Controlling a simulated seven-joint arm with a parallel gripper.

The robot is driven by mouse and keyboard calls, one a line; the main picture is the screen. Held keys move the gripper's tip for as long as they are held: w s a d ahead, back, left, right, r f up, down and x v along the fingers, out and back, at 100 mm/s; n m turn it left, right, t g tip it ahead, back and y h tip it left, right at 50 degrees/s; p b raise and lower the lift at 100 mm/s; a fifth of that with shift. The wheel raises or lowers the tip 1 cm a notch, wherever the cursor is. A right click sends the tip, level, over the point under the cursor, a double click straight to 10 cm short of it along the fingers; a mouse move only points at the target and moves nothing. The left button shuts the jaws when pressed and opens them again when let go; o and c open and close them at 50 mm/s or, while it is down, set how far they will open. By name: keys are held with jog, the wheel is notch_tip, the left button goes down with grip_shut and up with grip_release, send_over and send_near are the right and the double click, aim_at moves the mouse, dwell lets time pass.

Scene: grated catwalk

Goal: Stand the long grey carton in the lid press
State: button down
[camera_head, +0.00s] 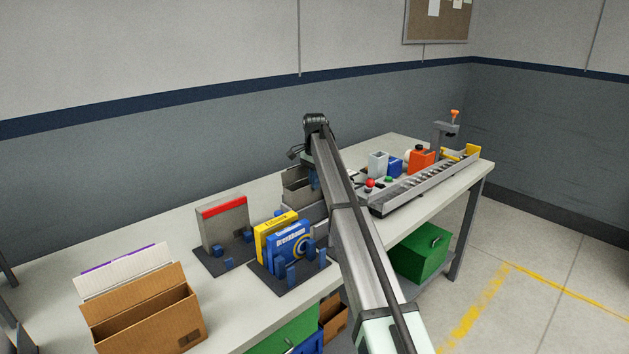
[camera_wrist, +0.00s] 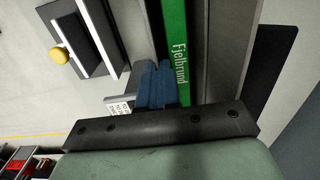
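My gripper (camera_wrist: 160,127) shows as a dark bar across the lower wrist view. Its fingertips cannot be made out there, and my arm mostly hides it in the head view. Just beyond it are a green strip lettered "Fjelbrund" (camera_wrist: 182,50), grey upright faces (camera_wrist: 230,45) and blue clips (camera_wrist: 155,85). In the head view, a grey upright item (camera_head: 296,187) stands partly behind my arm; I cannot tell whether it is the long grey carton. A grey carton with a red top band (camera_head: 224,228) stands in a dark clip base. A post with an orange knob (camera_head: 445,133), possibly the lid press, stands far right.
A yellow carton (camera_head: 270,236) and a blue carton (camera_head: 291,250) share a clip base left of my arm. A brown box (camera_head: 148,318) is at the front left. A roller track (camera_head: 425,186) lines the right bench edge, with small blocks behind it.

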jog(key=c, duration=0.9)
grip_release()
jog(key=shift+r, duration=0.15)
jog(key=shift+r, duration=3.9)
